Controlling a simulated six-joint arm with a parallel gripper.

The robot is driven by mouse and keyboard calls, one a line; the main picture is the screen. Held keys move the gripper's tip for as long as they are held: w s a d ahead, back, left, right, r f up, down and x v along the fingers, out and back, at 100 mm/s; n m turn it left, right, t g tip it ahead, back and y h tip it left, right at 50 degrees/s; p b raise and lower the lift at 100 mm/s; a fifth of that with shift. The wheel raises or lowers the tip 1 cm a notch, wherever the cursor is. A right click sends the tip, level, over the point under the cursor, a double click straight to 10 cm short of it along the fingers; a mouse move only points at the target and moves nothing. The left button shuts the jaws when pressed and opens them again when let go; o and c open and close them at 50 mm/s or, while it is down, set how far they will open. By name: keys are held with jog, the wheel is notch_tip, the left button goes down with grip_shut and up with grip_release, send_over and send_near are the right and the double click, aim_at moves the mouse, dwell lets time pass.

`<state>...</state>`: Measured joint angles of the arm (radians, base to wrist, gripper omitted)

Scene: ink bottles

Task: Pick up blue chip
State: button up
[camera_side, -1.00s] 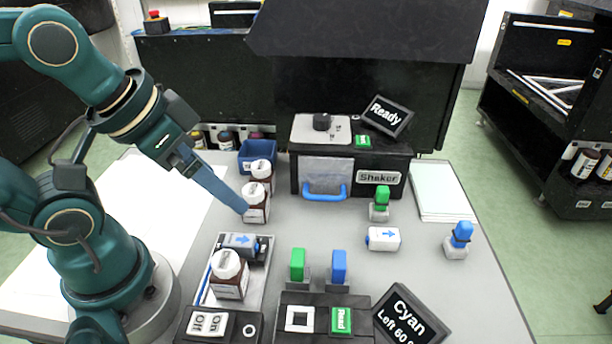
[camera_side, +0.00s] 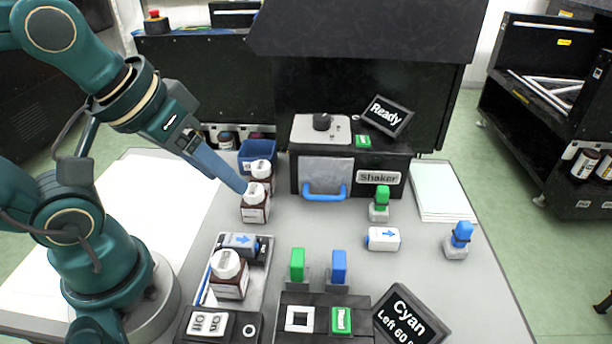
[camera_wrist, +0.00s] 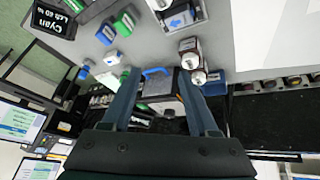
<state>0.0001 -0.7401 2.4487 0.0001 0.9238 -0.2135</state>
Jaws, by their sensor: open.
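A blue chip (camera_side: 339,265) stands upright in a dark holder behind the reader, to the right of a green chip (camera_side: 297,263). In the wrist view the blue chip (camera_wrist: 105,35) is at the upper left, beside the green one (camera_wrist: 123,22). My gripper (camera_side: 243,189) is open and empty, beside the cap of a brown bottle (camera_side: 255,209), well to the left of and farther back than the blue chip. Its two long fingers (camera_wrist: 157,82) stand apart in the wrist view. Whether a finger touches the bottle cannot be told.
The reader (camera_side: 300,319) and Cyan display (camera_side: 410,318) lie in front of the chips. Another bottle (camera_side: 229,276) stands on a tray to their left. The shaker (camera_side: 378,165) is behind. A white block (camera_side: 382,239) and blue-topped piece (camera_side: 459,240) lie right.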

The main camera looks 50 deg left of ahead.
jog(key=w+d+r+n+g, duration=0.1)
jog(key=w+d+r+n, duration=0.1)
jog(key=w+n, duration=0.25)
jog(key=n+g, duration=0.3)
send_near(339, 257)
jog(key=w+a, duration=0.3)
jog(key=shift+m+g, duration=0.45)
jog(key=shift+g, duration=0.45)
jog(key=d+f, duration=0.1)
jog(key=f, duration=0.1)
jog(key=d+f, duration=0.1)
jog(key=s+d+f, duration=0.1)
jog(key=f, duration=0.1)
jog(key=shift+s+f, duration=0.1)
jog(key=shift+f, duration=2.65)
jog(key=shift+c, duration=0.3)
grip_shut()
